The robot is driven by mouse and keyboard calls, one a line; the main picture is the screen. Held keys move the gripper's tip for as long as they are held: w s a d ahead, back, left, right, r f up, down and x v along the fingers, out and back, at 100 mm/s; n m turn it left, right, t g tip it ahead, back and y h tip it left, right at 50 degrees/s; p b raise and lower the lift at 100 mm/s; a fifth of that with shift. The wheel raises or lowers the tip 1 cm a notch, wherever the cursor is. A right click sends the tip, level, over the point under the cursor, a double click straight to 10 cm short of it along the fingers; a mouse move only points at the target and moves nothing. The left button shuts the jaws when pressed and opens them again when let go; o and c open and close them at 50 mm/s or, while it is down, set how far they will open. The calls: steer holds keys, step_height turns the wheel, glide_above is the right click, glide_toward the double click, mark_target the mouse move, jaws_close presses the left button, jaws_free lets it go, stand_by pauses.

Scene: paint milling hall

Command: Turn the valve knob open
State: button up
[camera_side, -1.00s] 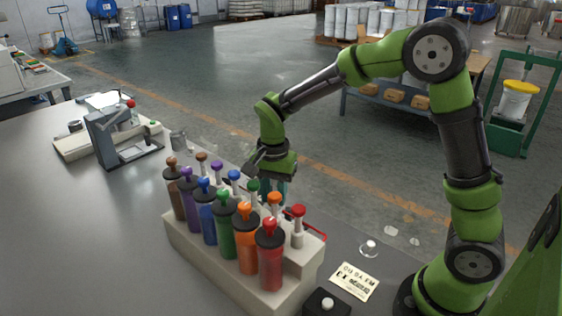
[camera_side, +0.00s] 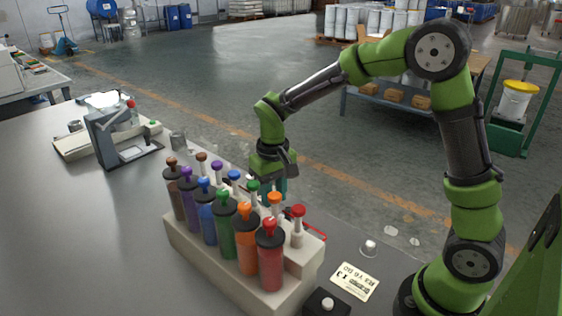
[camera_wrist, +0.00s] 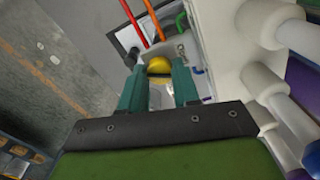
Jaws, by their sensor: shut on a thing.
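The yellow valve knob (camera_wrist: 158,66) shows in the wrist view between the teal fingers of my gripper (camera_wrist: 159,78). The fingers are shut on it, one on each side. Dark lettering (camera_wrist: 181,49) is on the pale surface just right of the knob, too small to read surely. In the side view my gripper (camera_side: 272,187) points down behind the rack of coloured bottles. Its fingertips and the knob are hidden there by the bottles and knobbed stems.
The pale rack (camera_side: 215,262) holds several bottles with coloured tops close in front of my gripper. White stems (camera_wrist: 268,85) stand close on its right in the wrist view. The left tabletop (camera_side: 90,230) is clear.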

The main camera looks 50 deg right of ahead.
steer(key=n, duration=0.5)
steer(key=shift+r, duration=0.1)
steer(key=shift+n, duration=0.4)
steer(key=o, duration=1.1)
steer(key=shift+c, duration=0.2)
step_height(320, 180, up, 17)
steer(key=shift+w, duration=0.1)
steer(key=s+f+m+t+y, duration=0.1)
steer(key=s+f+m+t, duration=0.1)
steer(key=s, duration=0.6)
steer(key=s+f+m+t+y, duration=0.1)
steer(key=s+m+t, duration=0.3)
steer(key=s, duration=0.4)
steer(key=shift+s+f+m+t, duration=0.3)
steer(key=shift+f+m+t, duration=0.1)
steer(key=shift+f+t, duration=0.15)
